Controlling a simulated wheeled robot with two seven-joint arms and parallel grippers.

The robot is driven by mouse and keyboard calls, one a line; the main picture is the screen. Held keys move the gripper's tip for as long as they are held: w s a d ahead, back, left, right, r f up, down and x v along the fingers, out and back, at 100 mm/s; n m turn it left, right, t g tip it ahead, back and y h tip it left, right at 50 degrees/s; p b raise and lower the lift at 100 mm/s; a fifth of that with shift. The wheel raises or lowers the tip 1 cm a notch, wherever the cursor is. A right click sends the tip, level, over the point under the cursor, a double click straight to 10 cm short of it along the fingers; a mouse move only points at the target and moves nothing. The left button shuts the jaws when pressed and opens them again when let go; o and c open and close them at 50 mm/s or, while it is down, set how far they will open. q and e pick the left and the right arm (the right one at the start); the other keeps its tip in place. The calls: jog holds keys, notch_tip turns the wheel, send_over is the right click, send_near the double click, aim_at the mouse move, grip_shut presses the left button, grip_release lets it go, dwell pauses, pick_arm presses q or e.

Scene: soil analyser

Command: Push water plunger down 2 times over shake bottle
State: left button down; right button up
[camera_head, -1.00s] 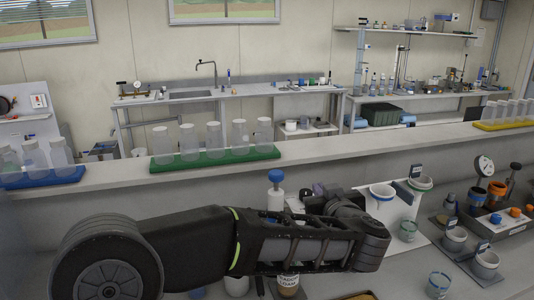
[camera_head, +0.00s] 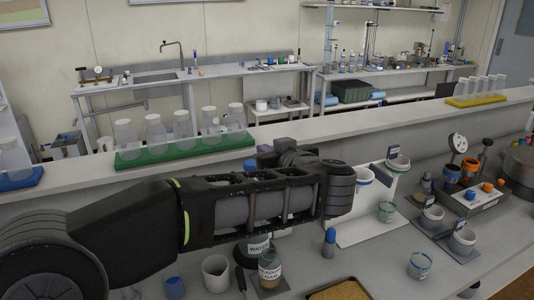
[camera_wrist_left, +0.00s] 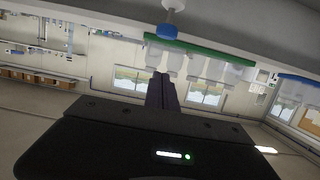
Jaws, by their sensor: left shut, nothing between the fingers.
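The water plunger's blue knob (camera_head: 250,165) shows just above my left forearm in the head view. The forearm hides its stem. A container labelled WATER (camera_head: 258,247) shows below the arm. In the left wrist view the blue knob (camera_wrist_left: 167,31) with its pale stem is near the top, beyond my left gripper's fingertips (camera_wrist_left: 162,76). The fingers are together and empty, seemingly apart from the knob. In the head view my left arm hides most of the gripper. My right gripper is out of view.
A jar labelled LOAM (camera_head: 270,270) and a white cup (camera_head: 216,272) stand in front of the arm. A green rack of bottles (camera_head: 150,158) sits on the ledge behind. A white stand with cups (camera_head: 372,212) is to the right.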

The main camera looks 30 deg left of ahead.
pick_arm(q)
jog(key=p, duration=0.1)
send_over(252, 166)
jog(key=d, duration=0.1)
jog(key=f, duration=0.2)
jog(key=shift+f, duration=1.9)
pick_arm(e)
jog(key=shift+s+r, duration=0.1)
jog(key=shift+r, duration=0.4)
